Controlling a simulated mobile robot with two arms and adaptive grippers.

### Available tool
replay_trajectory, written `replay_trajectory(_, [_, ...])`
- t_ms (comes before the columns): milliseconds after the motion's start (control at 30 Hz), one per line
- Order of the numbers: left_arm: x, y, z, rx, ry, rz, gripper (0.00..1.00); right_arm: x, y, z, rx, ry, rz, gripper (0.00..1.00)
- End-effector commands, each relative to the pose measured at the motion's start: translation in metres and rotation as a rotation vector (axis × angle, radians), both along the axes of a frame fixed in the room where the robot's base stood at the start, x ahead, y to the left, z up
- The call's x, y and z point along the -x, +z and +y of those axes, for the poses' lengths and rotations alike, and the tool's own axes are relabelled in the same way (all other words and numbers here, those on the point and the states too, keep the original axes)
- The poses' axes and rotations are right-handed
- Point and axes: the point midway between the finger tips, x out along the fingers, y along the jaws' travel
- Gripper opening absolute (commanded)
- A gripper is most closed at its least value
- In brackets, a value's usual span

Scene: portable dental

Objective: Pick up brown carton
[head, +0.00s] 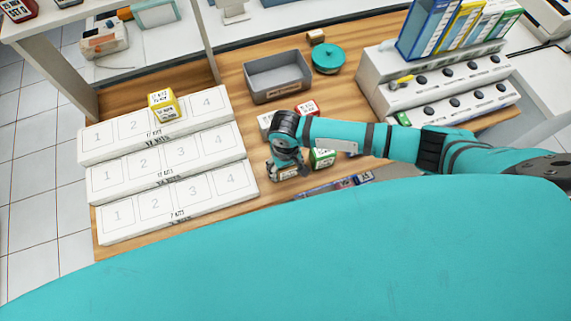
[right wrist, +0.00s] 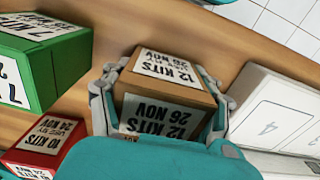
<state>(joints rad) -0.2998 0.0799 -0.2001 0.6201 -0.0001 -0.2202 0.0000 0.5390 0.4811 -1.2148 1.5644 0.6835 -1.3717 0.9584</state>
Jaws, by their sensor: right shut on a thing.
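The brown carton (right wrist: 168,70) sits between the two fingers of my right gripper (right wrist: 164,98) in the right wrist view. Its white labels read 12 KITS, 26 NOV. The fingers press on its opposite sides, and my wrist covers its near part. In the head view my right gripper (head: 284,170) is over the wooden table, just right of the white numbered trays, and mostly hides the carton (head: 288,174). I cannot tell whether the carton touches the table. My left gripper is not in view.
A green carton (head: 322,158) stands close to the right of the gripper, with a red carton (head: 307,107) behind. White stepped trays (head: 174,178) with numbered places lie left; a yellow carton (head: 163,105) stands on the rear one. A grey bin (head: 277,77) is at the back.

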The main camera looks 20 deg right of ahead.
Motion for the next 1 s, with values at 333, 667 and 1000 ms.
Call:
replay_trajectory(333, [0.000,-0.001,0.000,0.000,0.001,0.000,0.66,0.000,0.003,0.000,-0.001,0.000,0.000,0.27])
replay_trajectory(667, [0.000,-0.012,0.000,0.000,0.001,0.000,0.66,0.000,0.036,0.001,-0.003,0.000,-0.002,0.27])
replay_trajectory(1000, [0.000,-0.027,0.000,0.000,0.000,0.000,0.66,0.087,0.040,-0.003,-0.003,0.002,0.004,0.27])
